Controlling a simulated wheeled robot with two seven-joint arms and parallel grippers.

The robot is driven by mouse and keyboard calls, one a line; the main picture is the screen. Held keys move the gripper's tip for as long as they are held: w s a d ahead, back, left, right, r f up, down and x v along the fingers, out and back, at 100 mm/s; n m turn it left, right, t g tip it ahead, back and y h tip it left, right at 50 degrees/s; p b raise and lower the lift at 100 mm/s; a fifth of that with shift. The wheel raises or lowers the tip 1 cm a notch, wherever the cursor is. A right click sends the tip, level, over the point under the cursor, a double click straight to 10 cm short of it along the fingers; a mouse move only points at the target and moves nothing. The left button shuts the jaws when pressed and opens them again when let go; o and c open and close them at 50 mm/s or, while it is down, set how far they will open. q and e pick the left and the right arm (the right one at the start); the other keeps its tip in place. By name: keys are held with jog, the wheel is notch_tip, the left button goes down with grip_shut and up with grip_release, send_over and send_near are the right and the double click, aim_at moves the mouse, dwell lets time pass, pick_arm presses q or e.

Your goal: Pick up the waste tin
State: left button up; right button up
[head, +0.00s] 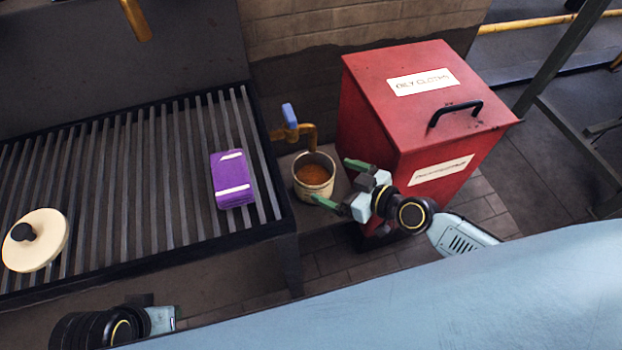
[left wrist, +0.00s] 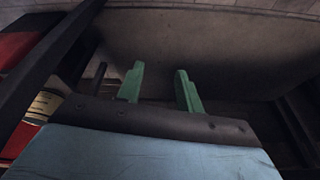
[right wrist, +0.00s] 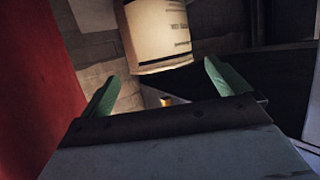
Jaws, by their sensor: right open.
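The waste tin (head: 314,176) is a cream can with brown contents. It stands below a brass tap with a blue handle, between the slatted rack and the red bin. In the right wrist view the tin (right wrist: 158,35) shows with printed text, ahead of the fingers. My right gripper (head: 342,184) is open at the tin's right side, its green fingers pointing toward it. In the right wrist view the space between its fingers (right wrist: 160,82) is empty. My left gripper (left wrist: 158,85) has its green fingers apart with nothing between them. In the head view only part of my left arm shows at the bottom left.
The red bin (head: 390,130) with a black handle stands close right of my right gripper. The slatted rack (head: 140,180) holds a purple pack (head: 232,180) and a cream lid (head: 42,250) with a dark knob. The tap (head: 291,122) stands just behind the tin.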

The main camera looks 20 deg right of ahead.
aim_at(299, 164)
jog(key=x, duration=0.5)
jog(key=shift+r+b, duration=0.2)
jog(key=shift+b, duration=0.15)
jog(key=shift+x, duration=1.1)
jog(key=shift+w+a+f, duration=0.1)
jog(key=shift+w, duration=0.1)
pick_arm(q)
jog(key=r, duration=0.1)
jog(key=w+d+r+t, duration=0.1)
jog(key=shift+r, duration=0.3)
pick_arm(e)
jog(key=shift+c, duration=0.3)
jog(key=c, duration=1)
jog(key=shift+c, duration=0.7)
